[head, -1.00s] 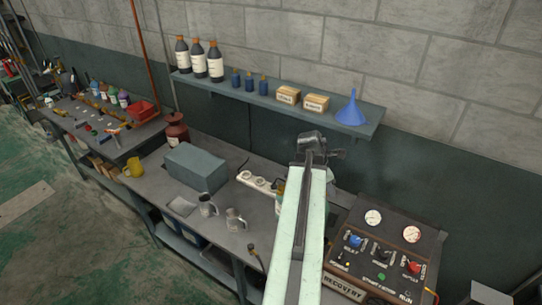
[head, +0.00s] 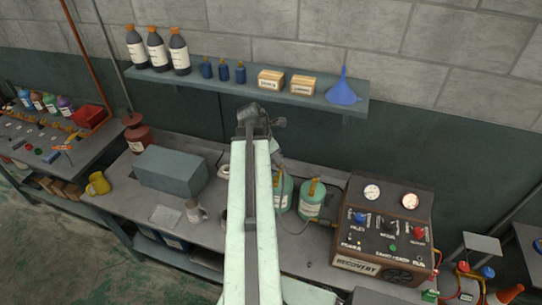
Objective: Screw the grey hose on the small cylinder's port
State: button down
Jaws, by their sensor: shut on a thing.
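Two green cylinders with yellowish tops stand on the bench left of the recovery machine. The right one (head: 312,199) shows most of its body; the left one (head: 283,192) is partly hidden by my arm. I cannot tell which is the small one, and their ports are too small to make out. My gripper (head: 276,154) is above and behind the left cylinder, largely hidden by my arm.
The recovery machine (head: 385,235) with gauges and knobs stands right of the cylinders. A grey box (head: 170,171), a metal mug (head: 194,211) and a yellow jug (head: 98,184) are on the left. A wall shelf (head: 215,92) with bottles, boxes and a blue funnel (head: 343,90) runs above.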

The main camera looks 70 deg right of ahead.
notch_tip(320, 180, down, 7)
jog(key=b, duration=0.6)
jog(key=shift+b, duration=0.35)
jog(key=shift+w+d+r+m+g+y+p, duration=0.1)
jog(key=shift+d+r+m+g+y+p, duration=0.1)
jog(key=shift+m, duration=0.35)
jog(key=shift+w+d+r+m+g+y+p, duration=0.1)
jog(key=shift+m+p, duration=0.05)
jog(key=shift+m, duration=0.4)
jog(key=m+y, duration=0.1)
jog(key=m, duration=0.3)
jog(key=shift+g, duration=0.4)
jog(key=m+y, duration=0.2)
jog(key=m, duration=0.2)
jog(key=shift+s, duration=0.1)
jog(key=m+y, duration=0.1)
jog(key=m, duration=0.2)
jog(key=shift+a, duration=0.2)
jog(key=shift+w+d, duration=0.2)
jog(key=shift+w, duration=0.3)
jog(key=shift+f+b, duration=0.8)
jog(key=shift+b, duration=0.1)
